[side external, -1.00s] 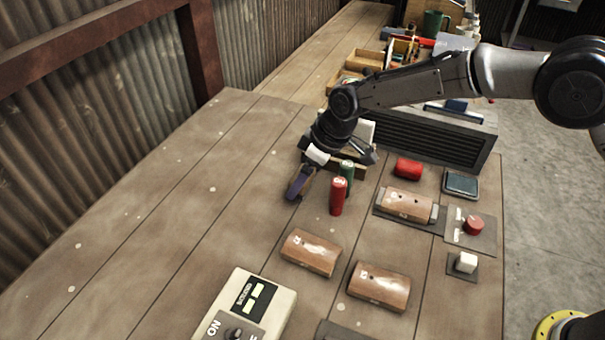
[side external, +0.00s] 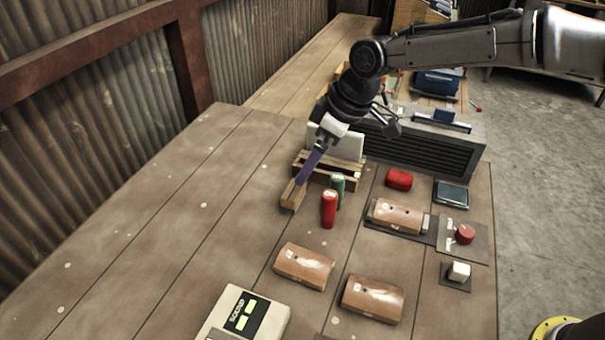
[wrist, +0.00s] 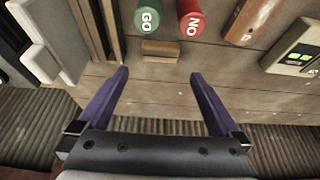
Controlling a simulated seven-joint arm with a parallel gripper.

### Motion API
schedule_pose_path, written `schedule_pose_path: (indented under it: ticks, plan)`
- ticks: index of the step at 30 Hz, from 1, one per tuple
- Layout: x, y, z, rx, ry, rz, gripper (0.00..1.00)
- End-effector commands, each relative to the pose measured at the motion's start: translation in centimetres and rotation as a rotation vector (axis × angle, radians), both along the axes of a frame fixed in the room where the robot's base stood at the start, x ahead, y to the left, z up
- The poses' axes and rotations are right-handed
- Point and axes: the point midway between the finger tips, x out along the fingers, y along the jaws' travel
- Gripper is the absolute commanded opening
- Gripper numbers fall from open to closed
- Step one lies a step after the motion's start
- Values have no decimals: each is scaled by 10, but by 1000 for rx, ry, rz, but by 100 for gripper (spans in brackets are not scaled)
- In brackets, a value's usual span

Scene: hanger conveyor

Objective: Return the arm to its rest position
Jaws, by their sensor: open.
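My gripper (side external: 304,176) is open, its purple fingers pointing down above the wooden table (side external: 190,220). The wrist view shows the two fingers (wrist: 160,74) spread wide with nothing between them. A small wooden block (side external: 290,197) lies on the table just below the fingertips in the side view; in the wrist view the block (wrist: 160,50) is beyond the fingertips. In the side view one finger hides most of the other.
A wooden rack with a white box (side external: 346,147) stands close behind my gripper, with a dark slatted case (side external: 425,147) to its right. The table's left side is clear.

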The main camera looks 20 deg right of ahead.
Motion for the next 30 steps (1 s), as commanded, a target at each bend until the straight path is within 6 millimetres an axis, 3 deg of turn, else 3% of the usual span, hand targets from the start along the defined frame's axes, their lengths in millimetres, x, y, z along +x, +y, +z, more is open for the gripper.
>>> schedule_pose_path:
  ticks: [7, 23, 26, 30]
  plan:
    - [-7, -7, 25, -1, -1, 0, 100]
    - [-6, -13, 30, 1, -4, -11, 100]
    - [0, -27, 55, 22, -46, -39, 100]
    - [-16, -78, 114, 49, -134, -115, 100]
